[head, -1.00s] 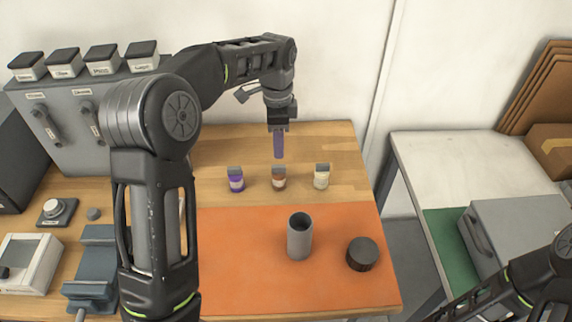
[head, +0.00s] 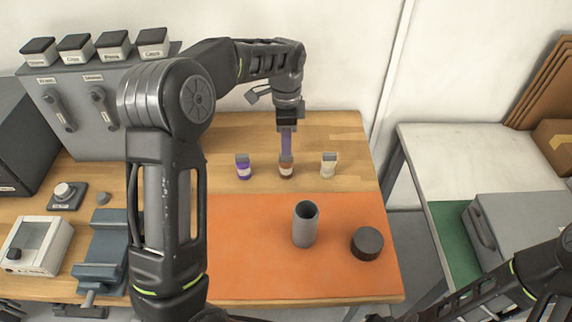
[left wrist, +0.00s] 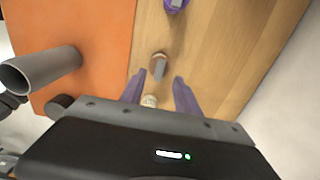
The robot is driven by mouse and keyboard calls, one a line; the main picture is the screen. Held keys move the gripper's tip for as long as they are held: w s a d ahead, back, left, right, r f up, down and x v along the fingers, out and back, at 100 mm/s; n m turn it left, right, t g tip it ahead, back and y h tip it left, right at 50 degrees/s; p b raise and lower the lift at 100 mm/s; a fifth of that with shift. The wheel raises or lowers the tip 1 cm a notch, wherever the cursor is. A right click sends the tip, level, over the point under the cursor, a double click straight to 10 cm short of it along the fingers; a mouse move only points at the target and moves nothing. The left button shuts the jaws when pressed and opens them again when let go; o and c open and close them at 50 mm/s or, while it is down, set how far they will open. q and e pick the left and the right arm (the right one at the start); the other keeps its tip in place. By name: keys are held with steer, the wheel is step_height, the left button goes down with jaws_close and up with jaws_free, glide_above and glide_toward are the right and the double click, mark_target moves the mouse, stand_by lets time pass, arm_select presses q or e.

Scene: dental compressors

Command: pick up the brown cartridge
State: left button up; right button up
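The brown cartridge (head: 286,171) stands on the bare wood of the bench, between a purple cartridge (head: 243,170) and a cream one (head: 328,168). My left gripper (head: 286,155) points down with its purple fingers just above or at the top of the brown cartridge. In the left wrist view the two fingers (left wrist: 158,84) are spread, and the brown cartridge (left wrist: 159,67) shows beyond the gap between their tips. I cannot tell whether the fingers reach down beside it. My right arm shows at the lower right, but its gripper is out of view.
An orange mat (head: 250,240) covers the bench's front. A grey open cylinder (head: 304,225) and a dark round cap (head: 367,243) stand on it. A grey cabinet (head: 95,110) with levers and a blue-grey fixture (head: 103,255) are at left. A white table (head: 460,155) is at right.

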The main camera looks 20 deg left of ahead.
mark_target(286, 165)
arm_select(q)
step_height(286, 165, down, 4)
steer(key=shift+r+p, duration=0.2)
steer(key=shift+p, duration=0.6)
steer(key=shift+f, duration=0.5)
steer(key=shift+c, duration=0.5)
jaws_close()
